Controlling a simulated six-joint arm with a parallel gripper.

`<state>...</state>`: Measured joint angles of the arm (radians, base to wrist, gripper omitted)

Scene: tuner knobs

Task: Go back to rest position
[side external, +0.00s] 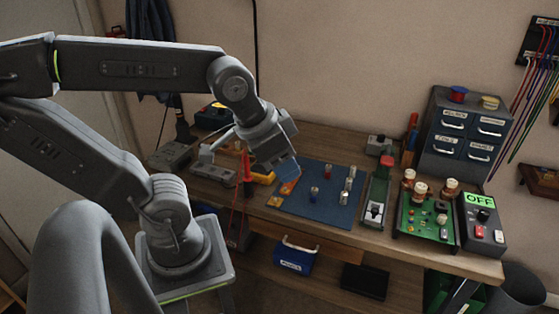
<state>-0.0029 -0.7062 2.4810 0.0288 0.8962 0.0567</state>
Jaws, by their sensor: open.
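My gripper (272,155) hangs at the end of my bent arm, over the left back edge of a blue mat (325,215). It points down toward the bench and its jaws are open. I see nothing held, though the fingertips are small and partly blend with the things behind. A green circuit board (423,232) with several cream-and-brown knobs (420,190) stands at the right of the bench, well apart from my gripper. A dark box beside it has a green display (479,199) reading "OFF".
Several small knobs (314,194) stand on the mat. A green tray (376,205) stands right of it. A drawer cabinet (463,135) is at the back right. A blue box (293,258) sits on the lower shelf.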

